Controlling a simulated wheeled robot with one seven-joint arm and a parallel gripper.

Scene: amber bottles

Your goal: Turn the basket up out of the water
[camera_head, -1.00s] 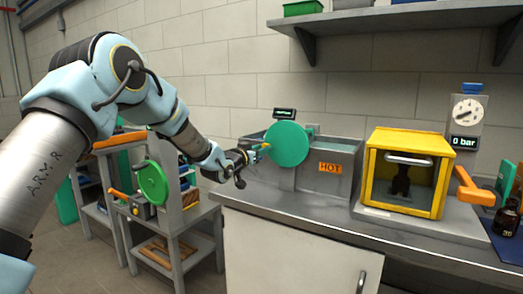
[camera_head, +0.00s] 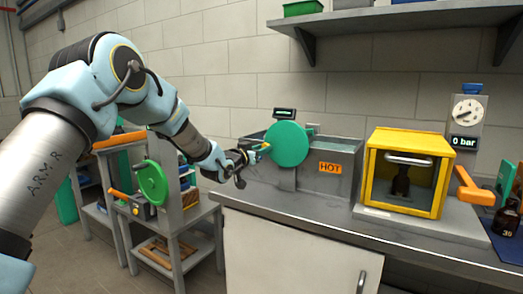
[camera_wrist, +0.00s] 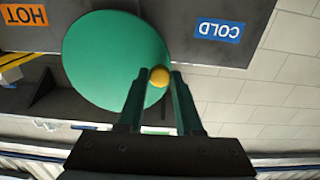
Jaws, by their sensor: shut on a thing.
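The bath (camera_head: 341,158) is a grey metal tank on the counter, with an orange HOT label (camera_head: 330,168) on its front. A green disc (camera_head: 286,144) stands upright at its front. The disc also fills much of the wrist view (camera_wrist: 105,60), between the HOT label and a blue COLD label (camera_wrist: 218,30). A yellow knob (camera_wrist: 159,76) sits near the disc's edge. My gripper (camera_wrist: 158,88) is shut on the yellow knob; it also shows at the disc's left side in the head view (camera_head: 258,154). The basket and the water are hidden inside the tank.
A yellow frame box (camera_head: 408,172) holding a dark bottle (camera_head: 401,182) stands right of the bath. A gauge (camera_head: 467,112) reading 0 bar is behind it. Another dark bottle (camera_head: 507,219) stands at far right. A shelf cart (camera_head: 165,215) is at left.

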